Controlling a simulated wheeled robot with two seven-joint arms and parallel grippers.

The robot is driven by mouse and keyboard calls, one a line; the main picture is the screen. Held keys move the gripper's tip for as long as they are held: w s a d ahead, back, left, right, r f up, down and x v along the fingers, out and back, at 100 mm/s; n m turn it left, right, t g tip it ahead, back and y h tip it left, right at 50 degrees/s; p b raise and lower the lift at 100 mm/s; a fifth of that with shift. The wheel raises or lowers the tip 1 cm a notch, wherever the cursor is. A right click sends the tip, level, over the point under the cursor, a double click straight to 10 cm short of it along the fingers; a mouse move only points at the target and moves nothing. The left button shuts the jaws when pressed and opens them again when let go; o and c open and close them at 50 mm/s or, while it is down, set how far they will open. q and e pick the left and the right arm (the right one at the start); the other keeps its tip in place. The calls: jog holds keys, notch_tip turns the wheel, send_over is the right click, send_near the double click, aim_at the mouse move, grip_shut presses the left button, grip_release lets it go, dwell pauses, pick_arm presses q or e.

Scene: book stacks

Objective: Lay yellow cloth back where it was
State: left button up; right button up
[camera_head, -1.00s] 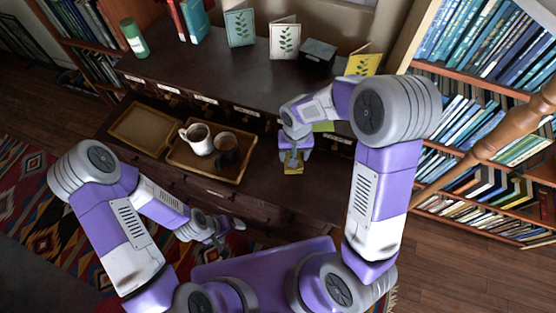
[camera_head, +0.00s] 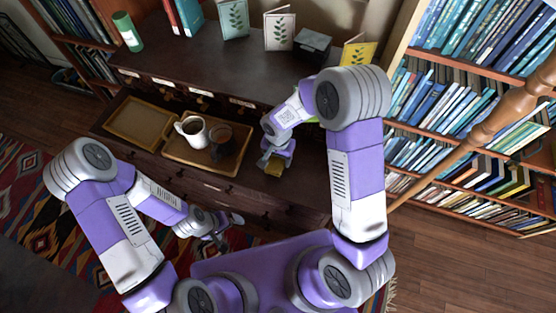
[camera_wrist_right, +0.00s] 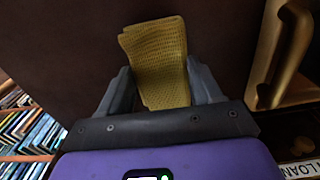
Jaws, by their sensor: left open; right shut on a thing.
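The yellow cloth (camera_wrist_right: 158,55) is a folded, woven-looking piece between the fingers of my right gripper (camera_wrist_right: 162,85), over a dark brown surface in the right wrist view. In the head view my right gripper (camera_head: 277,160) is shut on the cloth (camera_head: 274,169), just right of the wooden tray. I cannot tell whether the cloth touches the surface below. My left gripper (camera_head: 228,228) is open and empty, low in front of the cabinet.
The wooden tray (camera_head: 180,158) holds a white mug (camera_head: 192,131) and a dark brown cup (camera_head: 221,139). An empty tray (camera_head: 140,123) lies to its left. Cards, books and a dark box (camera_head: 313,42) stand on the upper shelf. Bookshelves fill the right side.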

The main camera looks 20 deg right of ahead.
jog(key=shift+f, duration=0.85)
jog(key=shift+f, duration=0.1)
jog(key=o, duration=0.7)
jog(key=shift+f+b, duration=0.15)
jog(key=shift+b, duration=0.15)
jog(key=shift+c, duration=0.2)
jog(key=o, duration=0.5)
jog(key=shift+c, duration=0.2)
jog(key=shift+r, duration=0.2)
jog(key=shift+w+r+p, duration=0.1)
jog(key=shift+r+p, duration=0.25)
notch_tip(320, 180, up, 11)
jog(key=p, duration=0.2)
jog(key=shift+r+p, duration=0.2)
jog(key=shift+p, duration=0.15)
